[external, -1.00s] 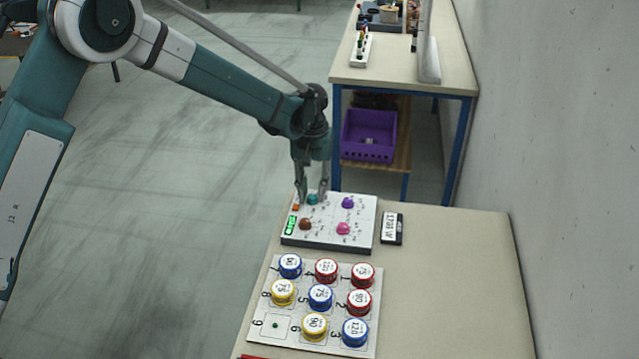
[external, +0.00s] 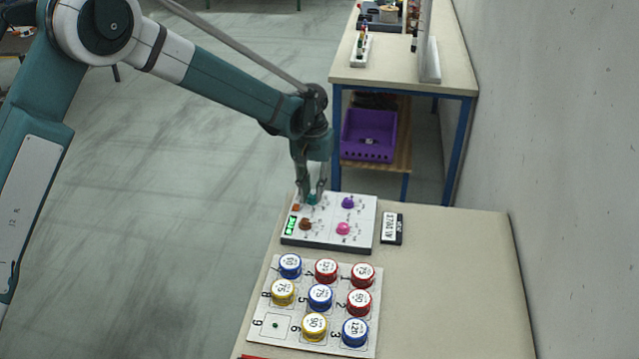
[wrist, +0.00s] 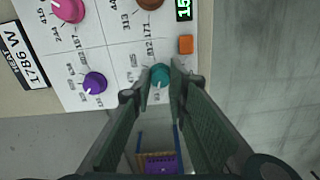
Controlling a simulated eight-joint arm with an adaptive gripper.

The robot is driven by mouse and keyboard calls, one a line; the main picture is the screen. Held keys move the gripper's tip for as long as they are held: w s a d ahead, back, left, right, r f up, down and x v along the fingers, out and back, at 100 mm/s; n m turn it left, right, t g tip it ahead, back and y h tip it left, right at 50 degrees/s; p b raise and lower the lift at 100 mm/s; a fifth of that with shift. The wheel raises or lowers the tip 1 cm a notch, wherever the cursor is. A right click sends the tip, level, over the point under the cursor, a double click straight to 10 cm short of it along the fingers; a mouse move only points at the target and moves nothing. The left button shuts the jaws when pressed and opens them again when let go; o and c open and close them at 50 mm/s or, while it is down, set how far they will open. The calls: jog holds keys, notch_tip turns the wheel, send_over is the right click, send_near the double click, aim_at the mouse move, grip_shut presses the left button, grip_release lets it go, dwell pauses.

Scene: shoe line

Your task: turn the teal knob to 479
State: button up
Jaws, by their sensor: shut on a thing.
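The teal knob (wrist: 160,75) sits on the white control panel (wrist: 105,18), between my gripper's fingertips in the wrist view. My gripper (external: 312,194) is shut on the teal knob (external: 312,199) at the panel's far edge, pointing down. Printed numbers ring the knob; "171" and "812" can be read, and others are hidden by the fingers. An orange square button (wrist: 185,44) lies beside the knob.
The panel also has purple (external: 348,202), pink (external: 343,228) and brown (external: 305,224) knobs. A black-framed label (external: 391,229) lies to its right. A board (external: 273,338) with several coloured round weights stands in front. The table's right side is clear.

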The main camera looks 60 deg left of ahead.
aim_at(312, 196)
jog(key=m+b, duration=0.1)
jog(key=m, duration=0.3)
jog(key=shift+f+b, duration=0.1)
jog(key=shift+b, duration=0.3)
jog(key=m+b, duration=0.1)
jog(key=m, duration=0.3)
jog(key=shift+m, duration=0.3)
jog(key=m+b, duration=0.1)
jog(key=m, duration=0.4)
jog(key=shift+m+b, duration=0.3)
jog(key=shift+b, duration=0.05)
jog(key=o, duration=0.6)
jog(key=shift+r, duration=0.2)
jog(key=shift+r, duration=5.95)
